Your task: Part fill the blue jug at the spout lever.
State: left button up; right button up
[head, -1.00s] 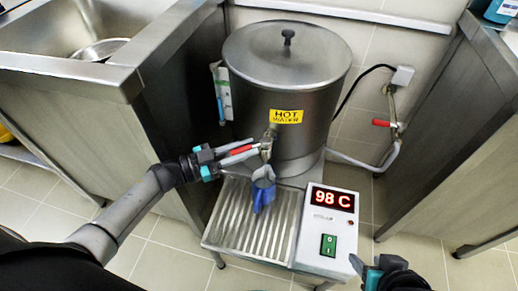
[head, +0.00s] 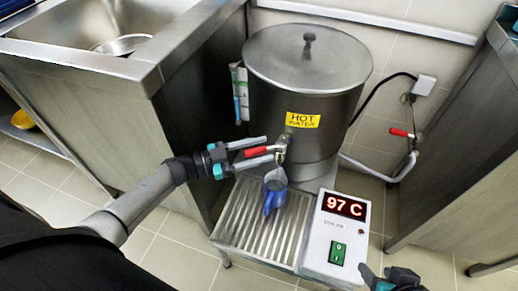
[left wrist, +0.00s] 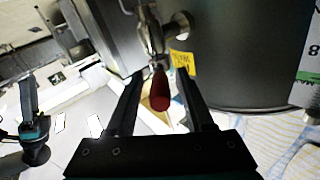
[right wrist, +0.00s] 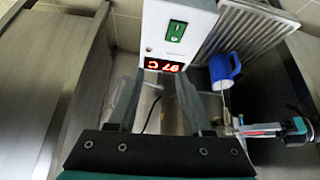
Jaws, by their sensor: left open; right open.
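The blue jug (head: 275,197) stands upright on the ribbed drip tray (head: 240,226), under the spout (head: 280,155) of the hot-water boiler. It also shows in the right wrist view (right wrist: 222,72). The red spout lever (head: 257,152) points left from the tap. My left gripper (head: 262,150) is open, with its fingers on either side of the lever. The left wrist view shows the lever (left wrist: 160,92) between the spread fingers. My right gripper (head: 374,274) is open and empty, low beside the control box.
The steel boiler (head: 305,85) has a lid and a yellow label. The control box (head: 335,235) reads 97 C. A wall pipe with another red handle (head: 401,133) is at right. A sink counter (head: 110,65) stands left, another steel counter (head: 455,150) right.

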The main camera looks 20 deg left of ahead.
pick_arm(q)
jog(key=shift+s+a, duration=0.45)
jog(key=shift+a, duration=0.1)
jog(key=p+v, duration=0.2)
jog(key=v, duration=1.1)
jog(key=shift+s+a+p, duration=0.3)
jog(key=shift+p, duration=0.05)
pick_arm(e)
jog(key=f, duration=0.1)
jog(key=s+d+f+g, duration=0.1)
jog(key=f+g, duration=0.1)
jog(key=shift+s+d+f+h, duration=0.25)
jog(key=shift+s+d+h, duration=0.05)
jog(key=shift+d+h, duration=0.1)
pick_arm(q)
jog(key=shift+c, duration=0.2)
